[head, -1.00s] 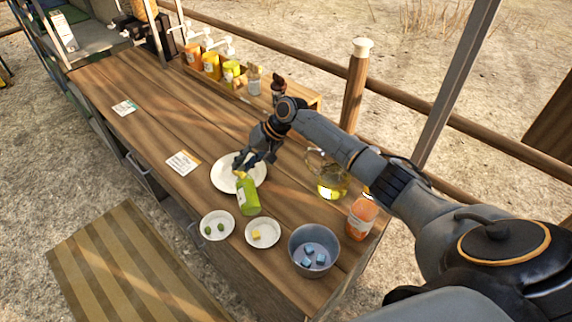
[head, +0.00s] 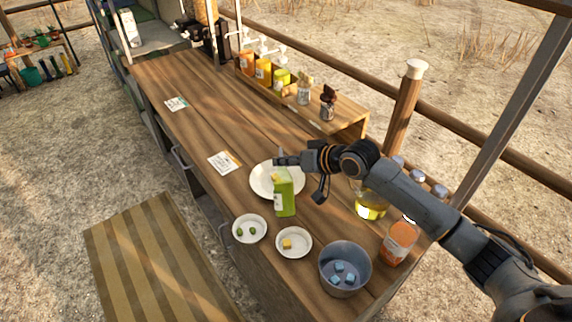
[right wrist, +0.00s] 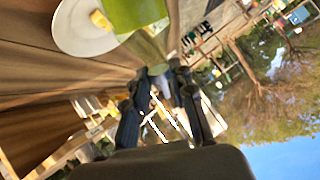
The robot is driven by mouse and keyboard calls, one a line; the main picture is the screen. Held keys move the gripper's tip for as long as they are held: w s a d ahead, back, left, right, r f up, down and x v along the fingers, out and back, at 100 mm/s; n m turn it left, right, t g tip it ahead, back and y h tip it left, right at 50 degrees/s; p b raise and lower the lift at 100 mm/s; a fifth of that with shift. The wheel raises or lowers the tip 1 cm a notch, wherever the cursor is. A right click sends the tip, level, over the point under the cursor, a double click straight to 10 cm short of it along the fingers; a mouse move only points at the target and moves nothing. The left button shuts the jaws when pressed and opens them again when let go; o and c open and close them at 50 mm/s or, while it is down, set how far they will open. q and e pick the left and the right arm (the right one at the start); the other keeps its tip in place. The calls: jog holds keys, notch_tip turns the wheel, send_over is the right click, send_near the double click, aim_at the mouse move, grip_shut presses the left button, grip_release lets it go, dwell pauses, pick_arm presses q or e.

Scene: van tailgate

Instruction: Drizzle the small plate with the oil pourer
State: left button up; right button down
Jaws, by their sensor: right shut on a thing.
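The oil pourer is a green bottle (head: 285,195) with a pale label; it stands nearly upright in the head view, in front of the large plate (head: 259,188). My right gripper (head: 281,161) is at its top, shut on it. In the right wrist view the green bottle (right wrist: 135,12) narrows toward the fingers (right wrist: 165,72). Whether the bottle clears the table is hard to tell. My left gripper is out of view.
A grey pot (head: 345,283) with blue cubes, an orange-labelled jar (head: 400,242) and a glass jug of yellow oil (head: 369,208) stand right. A shelf (head: 345,113) with bottles runs along the back.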

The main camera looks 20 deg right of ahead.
jog(key=n+t+b, duration=0.1)
jog(key=t+b, duration=0.1)
jog(key=s+n+t+y+b, duration=0.1)
jog(key=t+b, duration=0.1)
jog(key=b, duration=0.1)
jog(key=s+r+n+t+b, duration=0.1)
jog(key=b, duration=0.1)
jog(key=shift+s+a+t, duration=0.25)
jog(key=shift+t, duration=0.15)
jog(key=shift+s+r+n+t+b, duration=0.2)
jog(key=shift+r+n+t+b, duration=0.2)
jog(key=shift+b, duration=0.35)
jog(key=shift+r, duration=0.15)
